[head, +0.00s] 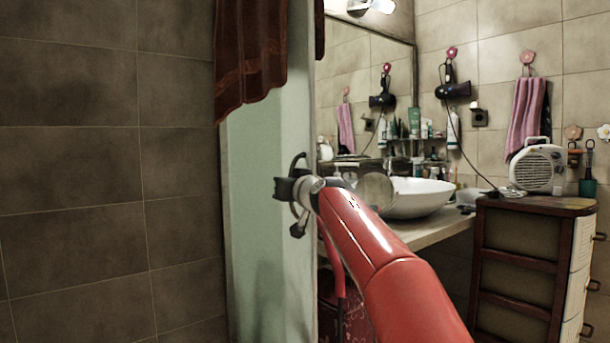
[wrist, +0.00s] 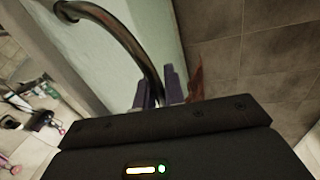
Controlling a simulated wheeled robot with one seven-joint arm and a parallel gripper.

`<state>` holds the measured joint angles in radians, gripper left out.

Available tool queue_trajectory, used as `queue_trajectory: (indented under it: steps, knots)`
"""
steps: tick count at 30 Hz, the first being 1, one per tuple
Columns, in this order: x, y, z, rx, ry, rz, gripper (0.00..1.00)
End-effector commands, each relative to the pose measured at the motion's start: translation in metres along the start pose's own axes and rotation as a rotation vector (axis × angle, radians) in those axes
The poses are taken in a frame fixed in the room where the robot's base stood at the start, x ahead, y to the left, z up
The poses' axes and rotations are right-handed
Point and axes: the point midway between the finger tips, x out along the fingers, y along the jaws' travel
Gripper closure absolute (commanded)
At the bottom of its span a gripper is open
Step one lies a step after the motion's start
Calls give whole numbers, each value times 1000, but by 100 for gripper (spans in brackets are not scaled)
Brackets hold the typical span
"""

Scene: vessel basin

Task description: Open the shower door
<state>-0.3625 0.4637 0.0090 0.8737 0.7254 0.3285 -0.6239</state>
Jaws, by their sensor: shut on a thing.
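The shower door (head: 262,210) is a pale green panel in the middle of the head view, next to the tiled wall. Its curved dark metal handle (head: 298,172) stands out near the panel's right edge. My gripper (head: 290,188) is at the handle, at the end of my red arm. In the wrist view, the handle (wrist: 118,32) curves down to my gripper's fingers (wrist: 160,88), which are shut on it. The door panel (wrist: 150,25) shows behind the handle. The exact contact is partly hidden by the fingers and gripper body.
A dark red towel (head: 250,60) hangs over the top of the door. To the right are a counter with a white basin (head: 415,198), a mirror (head: 350,90) and a wooden drawer cabinet (head: 515,270) bearing a white heater (head: 538,168). The tiled wall (head: 90,170) fills the left.

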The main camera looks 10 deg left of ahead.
Motion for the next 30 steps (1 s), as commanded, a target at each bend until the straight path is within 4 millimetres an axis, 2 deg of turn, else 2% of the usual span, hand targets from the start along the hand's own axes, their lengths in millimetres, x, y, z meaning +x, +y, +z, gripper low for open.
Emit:
queue_trajectory:
  steps: [1,12,13,17,26,30]
  knots:
    - [5,-2,8,4,-14,-6,100]
    - [8,-2,10,6,-17,-7,100]
    - [8,-2,10,6,-17,-7,85]
    - [6,-2,8,5,-13,-6,68]
    - [2,1,3,6,-5,-3,67]
    - [-11,2,4,5,-2,-2,67]
